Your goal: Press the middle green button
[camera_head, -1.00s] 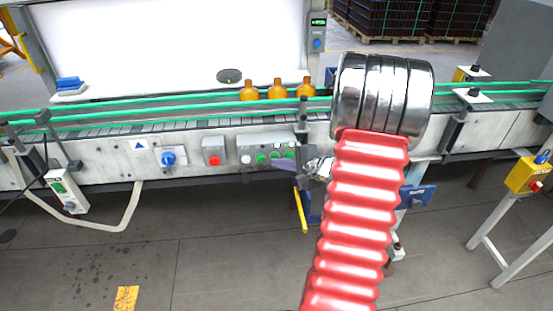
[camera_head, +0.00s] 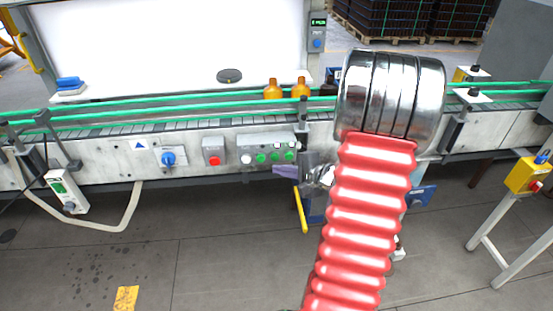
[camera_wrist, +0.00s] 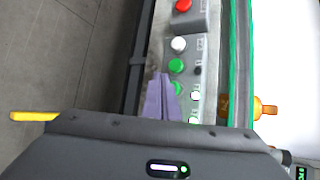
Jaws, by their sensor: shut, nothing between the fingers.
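A grey button panel (camera_head: 240,148) is on the front of the conveyor, with a white button (camera_head: 246,158) at left and a row of three green buttons to its right. The middle green button (camera_head: 276,157) shows between the left green one (camera_head: 261,157) and the right green one (camera_head: 290,155). My gripper (camera_head: 275,169) is shut and empty, its purple-grey fingers just below the middle green button in the head view. In the wrist view, the fingertips (camera_wrist: 159,77) are beside the middle green button (camera_wrist: 177,88), which shows only partly. I cannot tell whether they touch it.
A red button (camera_head: 214,160) in its own box and a blue knob (camera_head: 168,159) sit farther left. Amber bottles (camera_head: 273,89) stand on the conveyor behind the panel. A yellow handle (camera_head: 300,210) hangs below. Open floor lies in front.

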